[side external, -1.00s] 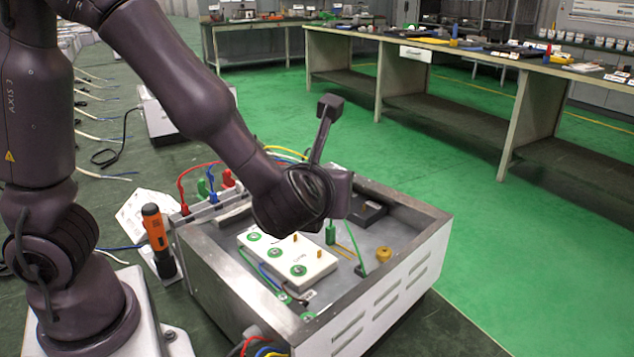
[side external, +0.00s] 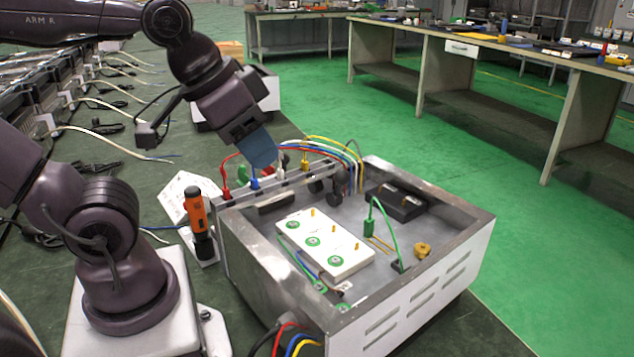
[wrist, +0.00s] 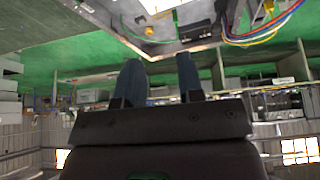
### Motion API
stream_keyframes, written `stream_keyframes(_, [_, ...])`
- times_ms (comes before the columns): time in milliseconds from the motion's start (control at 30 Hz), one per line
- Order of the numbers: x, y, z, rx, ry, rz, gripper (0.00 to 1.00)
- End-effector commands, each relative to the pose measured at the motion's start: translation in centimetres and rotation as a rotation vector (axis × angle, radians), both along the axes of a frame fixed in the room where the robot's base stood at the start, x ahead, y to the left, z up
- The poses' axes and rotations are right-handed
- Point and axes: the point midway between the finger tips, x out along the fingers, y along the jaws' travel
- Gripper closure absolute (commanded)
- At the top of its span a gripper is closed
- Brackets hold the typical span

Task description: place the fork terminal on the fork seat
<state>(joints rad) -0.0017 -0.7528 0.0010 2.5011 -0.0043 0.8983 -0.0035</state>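My gripper (side external: 264,160) hangs fingers-down near the box's rear left edge, in front of or above the coloured plugs. In the wrist view my gripper (wrist: 158,72) has two blue fingers apart with nothing between them. A white block (side external: 350,262) with green rings and brass pegs lies in the open metal box (side external: 235,255). A green connector (side external: 369,228) on a green wire stands right of it. Wire ends (side external: 343,287) lie at the block's front corner. I cannot tell which piece is the fork terminal or which is the fork seat.
Red, blue, white and yellow plugs (side external: 306,162) with looping wires line the box's back left edge. A yellow knob (side external: 423,250) and a black module (side external: 400,202) are inside the box. An orange-handled tool (side external: 195,210) stands left of it. Green floor lies clear to the right.

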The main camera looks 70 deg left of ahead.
Motion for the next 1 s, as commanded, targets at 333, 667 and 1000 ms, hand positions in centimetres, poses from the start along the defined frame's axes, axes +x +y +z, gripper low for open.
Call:
stream_keyframes(333, [0.1,-0.4,-0.2,0.005,0.014,-0.025,0.65])
stream_keyframes(667, [3.0,-3.5,-5.8,0.189,0.35,-0.307,0.65])
stream_keyframes(1000, [8.0,-5.3,-12.2,0.785,0.755,-0.895,0.65])
